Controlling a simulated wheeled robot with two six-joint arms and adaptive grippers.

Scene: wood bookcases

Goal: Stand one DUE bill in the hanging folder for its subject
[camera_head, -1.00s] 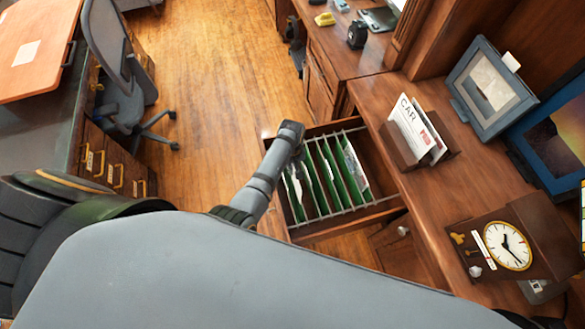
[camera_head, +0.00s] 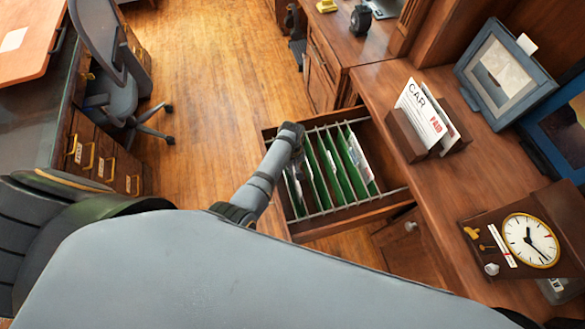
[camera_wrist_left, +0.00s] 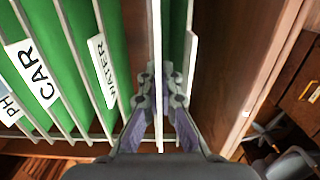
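My left gripper (camera_head: 291,138) is over the left end of the open drawer (camera_head: 400,196); its fingertips are hidden in the head view. In the left wrist view my left gripper (camera_wrist_left: 160,98) has its fingers close together around a thin white sheet (camera_wrist_left: 157,40), seen edge-on, apparently a bill; its print cannot be read. Green hanging folders (camera_head: 333,160) hang on rails. Tabs read CAR (camera_wrist_left: 35,72) and WATER (camera_wrist_left: 102,70), and another starts with PH (camera_wrist_left: 10,108). Another folder (camera_wrist_left: 178,35) is right of the sheet, its tab unreadable. My right gripper is not in view.
A wooden letter rack (camera_head: 402,133) on the desk holds papers, the front one reading CAR and PAID (camera_head: 425,115). A clock (camera_head: 530,240) and picture frame (camera_head: 505,75) stand nearby. An office chair (camera_head: 118,95) is left; the floor (camera_head: 205,80) between is clear.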

